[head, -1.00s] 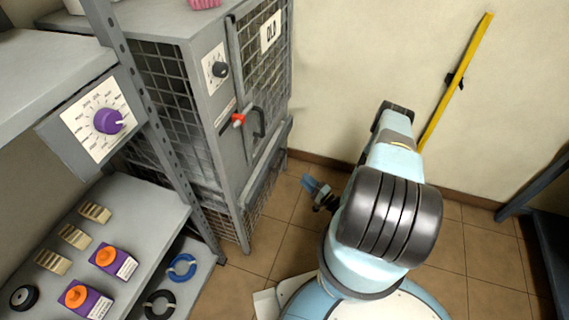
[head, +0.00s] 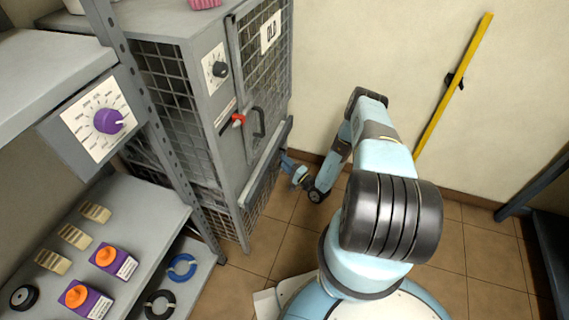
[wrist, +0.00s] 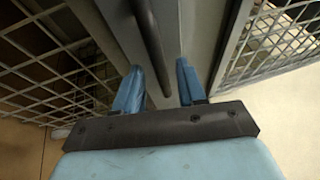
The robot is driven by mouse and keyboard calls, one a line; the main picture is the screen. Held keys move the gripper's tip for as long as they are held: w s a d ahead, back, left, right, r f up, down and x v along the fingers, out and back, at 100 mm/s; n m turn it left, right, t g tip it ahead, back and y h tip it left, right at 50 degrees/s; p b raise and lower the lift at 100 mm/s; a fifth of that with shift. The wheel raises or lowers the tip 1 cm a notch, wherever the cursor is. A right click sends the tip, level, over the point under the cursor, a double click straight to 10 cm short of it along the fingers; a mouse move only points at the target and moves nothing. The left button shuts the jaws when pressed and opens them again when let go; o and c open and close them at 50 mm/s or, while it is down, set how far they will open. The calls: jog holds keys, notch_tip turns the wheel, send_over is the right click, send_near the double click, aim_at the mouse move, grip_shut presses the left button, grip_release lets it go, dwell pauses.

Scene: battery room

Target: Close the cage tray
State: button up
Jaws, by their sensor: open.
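The grey mesh cage (head: 172,95) stands left of centre in the head view, with its door (head: 262,85) marked OLD. The tray's long grey front (head: 266,166) runs low along the cage face, below the door, and appears to jut out a little. My gripper (head: 288,163) is at the tray front's outer side, low down. In the wrist view my gripper (wrist: 158,72) is open, with two blue fingers apart. A dark bar (wrist: 150,45) runs between the fingers in front of a grey panel. I cannot tell whether the fingers touch it.
A red-tipped latch (head: 238,120) and a dark door handle (head: 259,122) are above the tray. A shelf rack (head: 150,215) with a purple dial (head: 108,121) stands at left. A yellow bar (head: 455,80) leans on the right wall. The tiled floor (head: 275,235) before the cage is clear.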

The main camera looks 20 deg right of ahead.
jog(key=shift+w, duration=0.2)
grip_shut()
dwell(0.3)
dwell(0.3)
